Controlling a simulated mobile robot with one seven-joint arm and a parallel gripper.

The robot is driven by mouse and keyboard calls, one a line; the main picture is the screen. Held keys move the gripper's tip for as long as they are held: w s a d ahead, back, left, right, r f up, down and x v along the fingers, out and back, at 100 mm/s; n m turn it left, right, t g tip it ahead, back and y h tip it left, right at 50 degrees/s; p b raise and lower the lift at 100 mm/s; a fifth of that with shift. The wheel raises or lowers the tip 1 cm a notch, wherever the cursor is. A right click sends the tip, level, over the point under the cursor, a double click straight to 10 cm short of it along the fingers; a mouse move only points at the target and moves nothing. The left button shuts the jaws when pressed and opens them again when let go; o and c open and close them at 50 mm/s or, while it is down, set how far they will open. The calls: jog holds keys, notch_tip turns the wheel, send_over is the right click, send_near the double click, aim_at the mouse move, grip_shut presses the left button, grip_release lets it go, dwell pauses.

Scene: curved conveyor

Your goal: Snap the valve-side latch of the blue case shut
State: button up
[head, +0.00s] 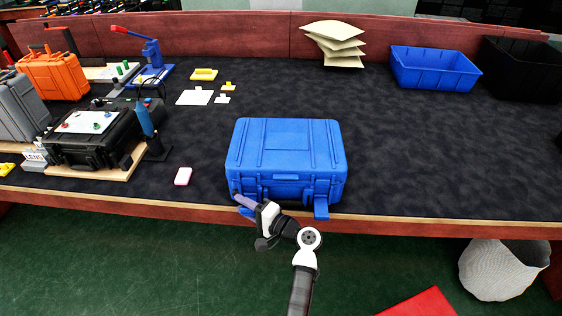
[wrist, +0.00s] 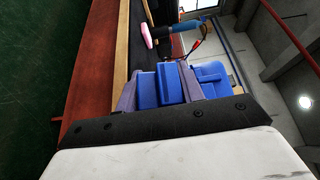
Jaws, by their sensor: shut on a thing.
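The blue case (head: 288,150) stands near the table's front edge with its lid down. Its right front latch (head: 321,208) hangs out and down. The left latch (head: 246,212) shows only partly, beside my gripper (head: 243,201), at the case's front left corner. In the wrist view my gripper's (wrist: 157,88) two purplish fingers stand on either side of blue latch parts (wrist: 170,84), closed on them. More of the blue case (wrist: 210,76) shows beyond. I cannot make out the valve, or exactly how the left latch sits.
A pink-and-white slab (head: 183,176) lies left of the case. A blue bin (head: 434,69) stands at back right. The table right of the case is clear.

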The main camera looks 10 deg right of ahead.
jog(key=shift+d, duration=0.45)
jog(key=shift+a, duration=0.15)
jog(key=shift+w+a, duration=0.1)
jog(key=shift+a, duration=1.15)
jog(key=o, duration=1.7)
jog(key=shift+d, duration=0.1)
jog(key=s+p, duration=0.1)
jog(key=s, duration=0.5)
jog(key=shift+s, duration=0.15)
